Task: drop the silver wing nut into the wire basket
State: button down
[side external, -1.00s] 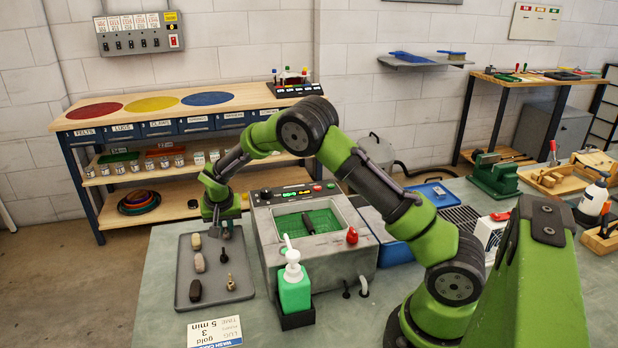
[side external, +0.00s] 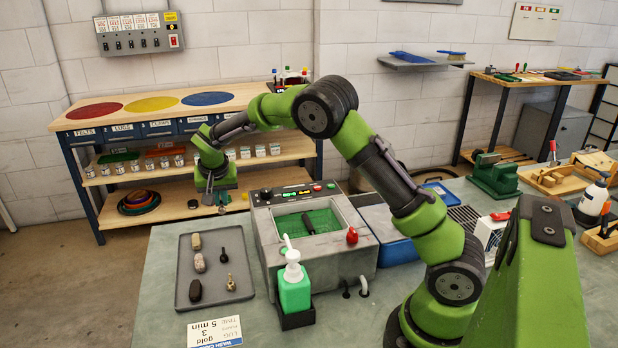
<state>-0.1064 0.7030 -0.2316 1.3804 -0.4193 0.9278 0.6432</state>
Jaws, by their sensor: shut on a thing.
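My gripper (side external: 210,198) is above and behind the grey tray's far edge, pointing down, with its jaws shut. The thing between the jaws is too small to make out clearly; it is consistent with the silver wing nut. No wing nut shows lying on the tray. The wire basket (side external: 292,223) appears as green mesh inside the open tank of the grey washer, to the right of my gripper and lower. A dark handle-like piece lies over the basket.
The grey tray (side external: 183,270) holds several small tan, speckled, dark and brass pieces. The washer (side external: 345,251) has buttons along its back and a red knob (side external: 352,236). A green pump bottle (side external: 294,290) stands in front of it. A wooden bench (side external: 240,100) stands behind.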

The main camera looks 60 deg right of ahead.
jog(key=shift+r, duration=0.7)
notch_tip(320, 180, up, 10)
jog(key=s+m+g+y, duration=0.3)
jog(key=s+m, duration=0.8)
jog(key=m, duration=0.7)
jog(key=s+m+g+y, duration=0.3)
jog(key=s+m, duration=0.8)
jog(key=m, duration=0.6)
notch_tip(320, 180, down, 8)
jog(key=shift+w+d, duration=0.25)
jog(key=shift+w, duration=0.05)
jog(key=shift+f, duration=0.1)
